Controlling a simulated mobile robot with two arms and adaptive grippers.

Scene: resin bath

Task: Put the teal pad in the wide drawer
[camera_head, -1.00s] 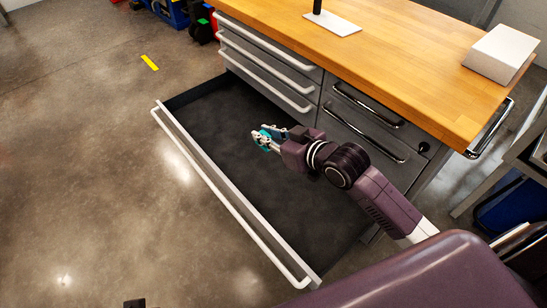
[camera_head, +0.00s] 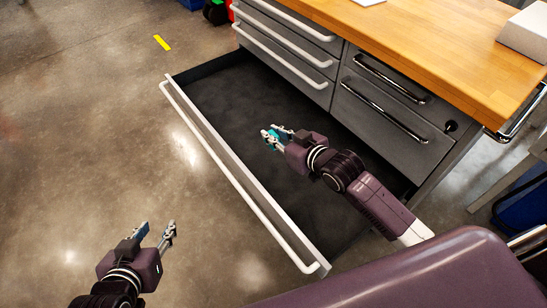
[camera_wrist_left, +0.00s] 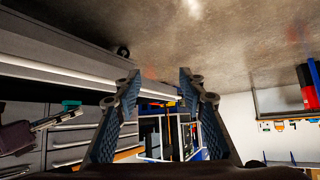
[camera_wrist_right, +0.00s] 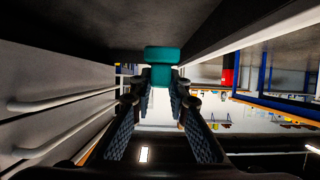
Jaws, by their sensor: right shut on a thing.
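The teal pad (camera_head: 271,138) is between the fingertips of my right gripper (camera_head: 274,136), which is shut on it. In the right wrist view the teal pad (camera_wrist_right: 162,58) shows as a block at the fingertips. It is held over the wide drawer (camera_head: 215,95), which is pulled out, dark inside, and looks empty. I cannot tell the pad's exact height above the drawer floor. My left gripper (camera_head: 157,236) is open and empty, over the floor to the left of the drawer front. Its spread fingers also show in the left wrist view (camera_wrist_left: 160,90).
The cabinet with closed drawers (camera_head: 285,50) stands behind the open drawer, under a wooden worktop (camera_head: 430,45). A white box (camera_head: 525,32) lies on the worktop at the right. The drawer's front rail (camera_head: 235,185) lies between the two grippers. The floor at the left is clear.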

